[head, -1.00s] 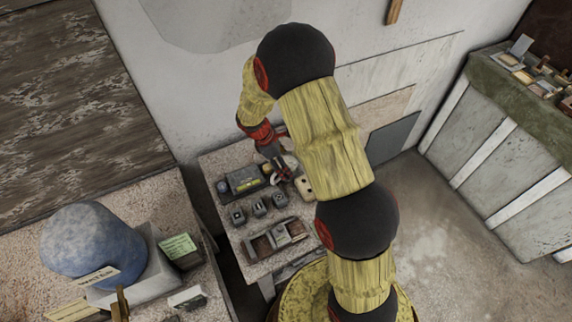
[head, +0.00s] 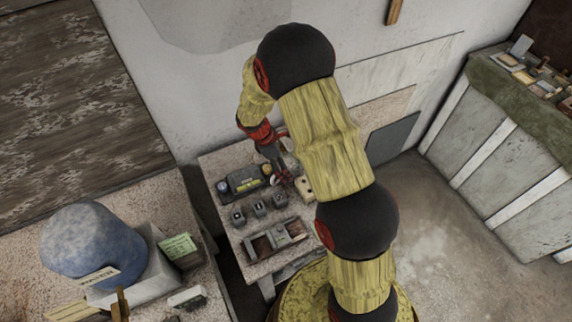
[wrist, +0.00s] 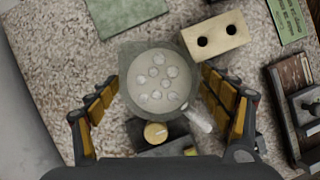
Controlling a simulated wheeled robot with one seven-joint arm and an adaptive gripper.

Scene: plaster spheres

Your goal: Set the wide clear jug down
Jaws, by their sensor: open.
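The wide clear jug (wrist: 158,84) shows from above in the wrist view as a round, pale, see-through vessel with several light discs showing inside it. Its clear handle (wrist: 199,118) points to the lower right. It appears to stand upright on a grey-green square pad (wrist: 128,58) on the speckled table. My gripper (wrist: 161,88) is open, with one orange-padded finger on each side of the jug and a gap at the left. In the head view my gripper (head: 282,178) is over the table's back right part; the jug cannot be made out clearly there.
A cream block with two holes (wrist: 215,36) lies close beside the jug. A green plate (wrist: 122,12) lies beyond it. A grey box with a round yellow knob (wrist: 155,132) is near. Several small dark blocks (head: 259,207) and a brown tray (head: 262,246) fill the table's front.

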